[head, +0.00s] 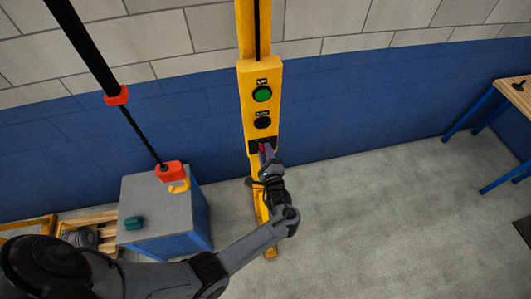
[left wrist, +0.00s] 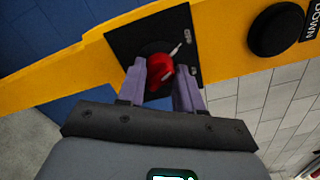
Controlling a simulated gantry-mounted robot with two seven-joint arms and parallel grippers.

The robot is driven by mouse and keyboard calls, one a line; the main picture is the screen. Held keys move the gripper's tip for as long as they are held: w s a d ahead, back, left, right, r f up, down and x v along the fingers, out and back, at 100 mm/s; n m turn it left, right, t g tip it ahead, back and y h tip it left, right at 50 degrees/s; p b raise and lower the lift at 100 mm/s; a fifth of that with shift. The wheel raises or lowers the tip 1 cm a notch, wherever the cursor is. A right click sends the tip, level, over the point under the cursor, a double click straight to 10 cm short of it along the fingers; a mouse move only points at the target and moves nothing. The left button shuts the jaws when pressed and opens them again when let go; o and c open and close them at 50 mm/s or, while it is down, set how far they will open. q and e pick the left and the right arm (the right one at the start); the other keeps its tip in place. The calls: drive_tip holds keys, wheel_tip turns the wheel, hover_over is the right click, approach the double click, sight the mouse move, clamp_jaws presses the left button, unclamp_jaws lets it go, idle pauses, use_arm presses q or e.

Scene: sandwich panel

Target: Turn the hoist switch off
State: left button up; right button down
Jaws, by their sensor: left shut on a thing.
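The yellow hoist control panel (head: 260,108) stands upright against the wall, with a green button (head: 262,93) and a black button (head: 262,122) below it. The red hoist switch (left wrist: 160,71) sits on a black plate (left wrist: 130,42) on the panel, with a pale pointer mark. My left gripper (head: 267,150) is at the panel's lower end in the head view. In the left wrist view its purple fingers (left wrist: 160,82) are on both sides of the red switch, shut on it. The fingers hide part of the knob. My right gripper is not in view.
A hoist hook with a red block (head: 169,169) hangs at left above a grey-topped blue cabinet (head: 150,195). A green object (head: 134,223) lies on the cabinet. A wooden-topped bench (head: 508,92) stands at right. The floor between panel and bench is clear.

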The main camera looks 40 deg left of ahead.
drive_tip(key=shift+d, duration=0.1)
use_arm(q)
drive_tip(key=o, duration=1)
drive_tip(key=shift+o, duration=0.2)
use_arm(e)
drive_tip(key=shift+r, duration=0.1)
